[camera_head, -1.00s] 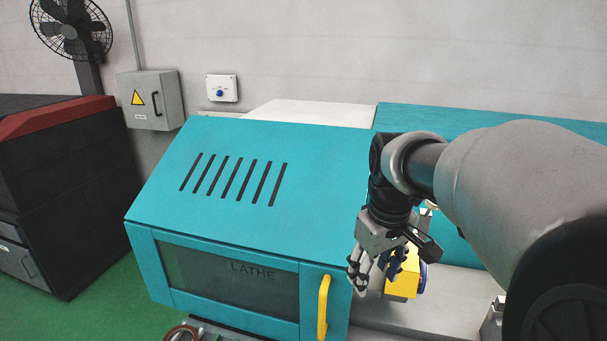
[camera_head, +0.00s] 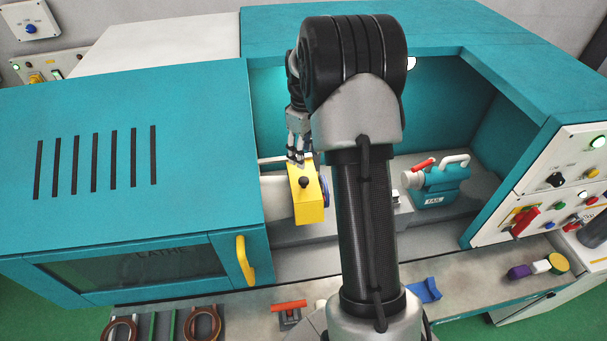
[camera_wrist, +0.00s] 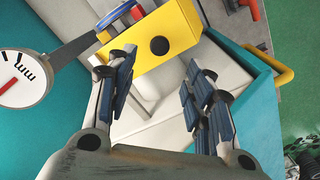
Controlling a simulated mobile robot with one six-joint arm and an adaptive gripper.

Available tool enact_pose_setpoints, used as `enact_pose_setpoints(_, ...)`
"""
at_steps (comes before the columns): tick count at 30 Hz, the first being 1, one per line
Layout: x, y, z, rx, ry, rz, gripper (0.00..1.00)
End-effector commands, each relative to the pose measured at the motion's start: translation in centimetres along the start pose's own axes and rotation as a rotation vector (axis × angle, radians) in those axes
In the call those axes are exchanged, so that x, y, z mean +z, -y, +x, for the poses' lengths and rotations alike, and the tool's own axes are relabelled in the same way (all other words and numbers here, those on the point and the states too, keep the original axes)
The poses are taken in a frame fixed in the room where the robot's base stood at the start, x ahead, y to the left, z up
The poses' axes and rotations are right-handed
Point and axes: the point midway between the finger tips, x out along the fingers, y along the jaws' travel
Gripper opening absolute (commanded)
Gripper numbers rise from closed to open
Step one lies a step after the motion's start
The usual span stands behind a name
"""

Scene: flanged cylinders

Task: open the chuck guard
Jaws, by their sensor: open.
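The chuck guard appears to be the yellow box (camera_head: 309,203) with a black knob on its face, at the right end of the teal headstock housing. A blue ring shows at its right side. My gripper (camera_head: 296,158) is at the guard's upper edge in the head view, partly hidden by my arm. In the wrist view the yellow guard (camera_wrist: 183,35) lies just beyond the fingers, its black knob (camera_wrist: 159,45) between their lines. My gripper (camera_wrist: 160,75) is open with nothing between its fingers. I cannot tell whether a fingertip touches the guard.
The lathe door with a yellow handle (camera_head: 245,261) is left of the guard. A teal tailstock (camera_head: 442,188) stands to the right, before a control panel (camera_head: 560,190). A white dial (camera_wrist: 22,78) is left in the wrist view. Tools lie on the front ledge.

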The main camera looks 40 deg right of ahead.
Motion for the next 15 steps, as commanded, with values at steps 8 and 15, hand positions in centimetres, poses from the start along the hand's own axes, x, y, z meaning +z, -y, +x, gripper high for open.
enact_pose_setpoints(8, 0.1, 0.1, 6.1, -0.003, 0.003, 0.000, 0.48)
enact_pose_setpoints(15, 0.0, 0.0, 9.5, -0.001, 0.001, 0.000, 0.48)
